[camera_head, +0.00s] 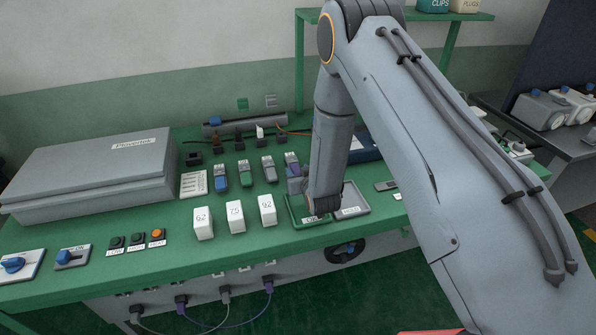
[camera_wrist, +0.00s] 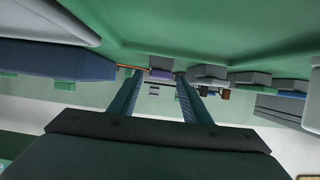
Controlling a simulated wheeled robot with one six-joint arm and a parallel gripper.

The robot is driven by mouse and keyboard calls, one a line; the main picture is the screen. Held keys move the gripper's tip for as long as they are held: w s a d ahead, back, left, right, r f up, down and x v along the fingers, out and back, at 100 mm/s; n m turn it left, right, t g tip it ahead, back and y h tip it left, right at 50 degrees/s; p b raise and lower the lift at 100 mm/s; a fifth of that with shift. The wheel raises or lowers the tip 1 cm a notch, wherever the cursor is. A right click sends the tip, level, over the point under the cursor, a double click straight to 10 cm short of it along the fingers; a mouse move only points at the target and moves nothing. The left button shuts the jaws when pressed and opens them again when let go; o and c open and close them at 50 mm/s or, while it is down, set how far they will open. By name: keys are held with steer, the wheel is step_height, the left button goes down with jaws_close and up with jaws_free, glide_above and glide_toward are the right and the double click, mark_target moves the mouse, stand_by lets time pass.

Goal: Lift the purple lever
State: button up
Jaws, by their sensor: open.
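The purple lever (camera_head: 294,170) is on the rightmost of a row of small grey damper boxes (camera_head: 291,158) on the green bench, just left of my wrist. In the wrist view a purple patch, apparently the lever (camera_wrist: 161,73), shows between the tips of my gripper (camera_wrist: 158,76). The two fingers are apart with a gap between them, and nothing is visibly clamped. I cannot tell whether either finger touches the lever. In the head view my wrist hides most of the fingers.
White numbered blocks (camera_head: 236,217) stand in front. A green tray (camera_head: 296,213) and a grey tray (camera_head: 352,207) lie by my wrist. A large grey case (camera_head: 95,172) fills the left.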

steer(key=shift+c, duration=0.5)
steer(key=c, duration=1)
steer(key=shift+o, duration=0.3)
steer(key=shift+r, duration=0.1)
